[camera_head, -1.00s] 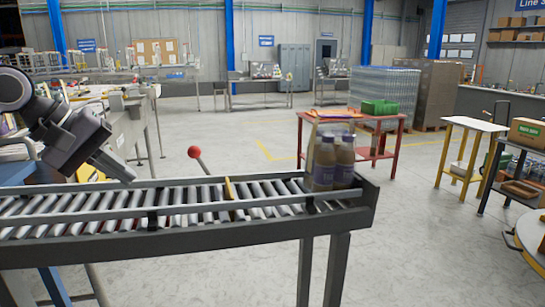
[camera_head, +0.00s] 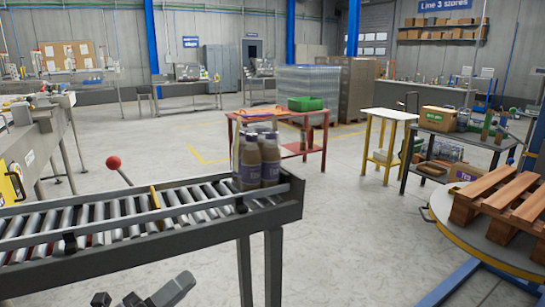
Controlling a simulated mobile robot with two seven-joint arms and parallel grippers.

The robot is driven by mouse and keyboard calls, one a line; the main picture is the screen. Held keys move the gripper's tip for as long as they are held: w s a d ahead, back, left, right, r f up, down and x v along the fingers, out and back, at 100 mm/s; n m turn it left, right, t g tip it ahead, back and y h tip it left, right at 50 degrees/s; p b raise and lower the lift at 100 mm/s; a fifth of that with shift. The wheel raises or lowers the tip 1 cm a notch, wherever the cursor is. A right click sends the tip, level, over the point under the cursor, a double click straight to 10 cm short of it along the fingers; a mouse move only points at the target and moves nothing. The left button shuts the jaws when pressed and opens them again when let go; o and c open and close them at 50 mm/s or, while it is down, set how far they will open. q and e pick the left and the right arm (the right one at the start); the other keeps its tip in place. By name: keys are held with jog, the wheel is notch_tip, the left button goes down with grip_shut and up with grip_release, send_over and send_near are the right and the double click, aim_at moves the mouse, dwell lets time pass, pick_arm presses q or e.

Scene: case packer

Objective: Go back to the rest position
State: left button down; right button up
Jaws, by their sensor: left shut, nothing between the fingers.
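My left gripper (camera_head: 178,286) shows at the bottom edge, below and in front of the roller conveyor (camera_head: 130,240). Only its dark grey front end is in the picture; the rest of the arm is cut off. It is shut and empty, and appears apart from the conveyor. My right gripper is out of view. Several brown bottles with purple labels (camera_head: 250,165) stand upright, close together, at the right end of the conveyor.
A red-framed table (camera_head: 235,135) with a green bin (camera_head: 306,103) stands behind the conveyor. A yellow-legged table (camera_head: 391,114) and a dark shelf stand (camera_head: 465,140) are to the right. A wooden pallet (camera_head: 510,200) lies on a round turntable (camera_head: 490,240). Floor between is clear.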

pick_arm(q)
jog(key=s+a+f+n+g+y, duration=0.2)
jog(key=s+f+n+y, duration=0.4)
jog(key=f+n, duration=0.8)
jog(key=s+a+f+n+g+y, duration=0.2)
jog(key=s+f+n+y, duration=0.5)
jog(key=s+f+n, duration=0.5)
notch_tip(320, 180, down, 3)
jog(key=shift+a+r+n+g, duration=0.25)
jog(key=shift+n+g, duration=0.15)
jog(key=shift+n, duration=0.6)
